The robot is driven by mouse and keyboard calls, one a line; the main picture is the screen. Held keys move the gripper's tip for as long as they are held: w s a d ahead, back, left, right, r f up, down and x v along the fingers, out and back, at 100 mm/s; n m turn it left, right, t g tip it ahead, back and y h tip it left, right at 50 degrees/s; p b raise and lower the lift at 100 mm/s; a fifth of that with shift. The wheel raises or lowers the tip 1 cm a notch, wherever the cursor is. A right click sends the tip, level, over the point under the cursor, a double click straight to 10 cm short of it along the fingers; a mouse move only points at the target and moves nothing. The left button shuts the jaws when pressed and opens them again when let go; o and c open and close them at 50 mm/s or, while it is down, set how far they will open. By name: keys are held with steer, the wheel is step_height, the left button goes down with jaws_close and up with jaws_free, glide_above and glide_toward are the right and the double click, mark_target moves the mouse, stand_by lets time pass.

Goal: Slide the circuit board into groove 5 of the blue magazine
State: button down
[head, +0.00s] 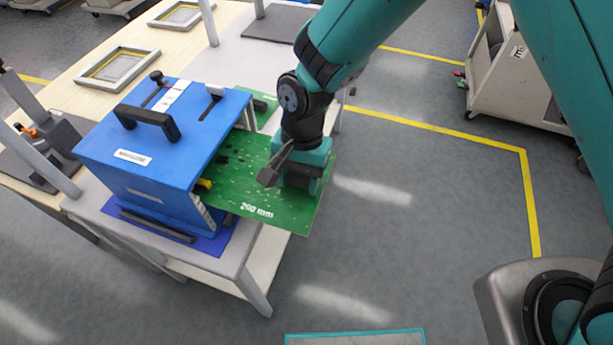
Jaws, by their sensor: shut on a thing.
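The blue magazine (165,165) stands on a blue mat on the table, with a black handle on top and its open side facing right. A green circuit board (250,190) marked "200 mm" lies roughly flat, its left part inside the magazine's open side and its right part sticking out past the table edge. My gripper (296,180) is shut on the circuit board near its outer right edge. The groove numbers are too small to read, so I cannot tell which groove the board is in. The board's inner edge is hidden by the magazine.
Another green board (262,108) lies behind the magazine. Metal posts (48,160) stand left of it. Empty frames (118,68) lie on the wooden table at the back left. A grey trolley (515,75) stands at the upper right. The floor right of the table is clear.

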mark_target(250, 175)
steer(key=shift+w+a, duration=0.15)
steer(key=shift+a, duration=0.3)
steer(key=shift+a, duration=0.1)
steer(key=shift+w+a+p, duration=0.15)
steer(key=shift+w+a, duration=0.1)
steer(key=shift+a, duration=0.45)
steer(key=shift+w+a+p, duration=0.15)
steer(key=shift+w+a, duration=0.1)
steer(key=shift+a, duration=0.45)
steer(key=shift+w+a, duration=0.3)
steer(key=shift+a, duration=0.45)
steer(key=shift+w+a, duration=0.25)
steer(key=shift+a, duration=0.45)
steer(key=shift+w+a, duration=0.25)
steer(key=shift+a, duration=0.5)
steer(key=shift+w+a, duration=0.25)
steer(key=shift+a, duration=0.45)
steer(key=shift+f, duration=0.2)
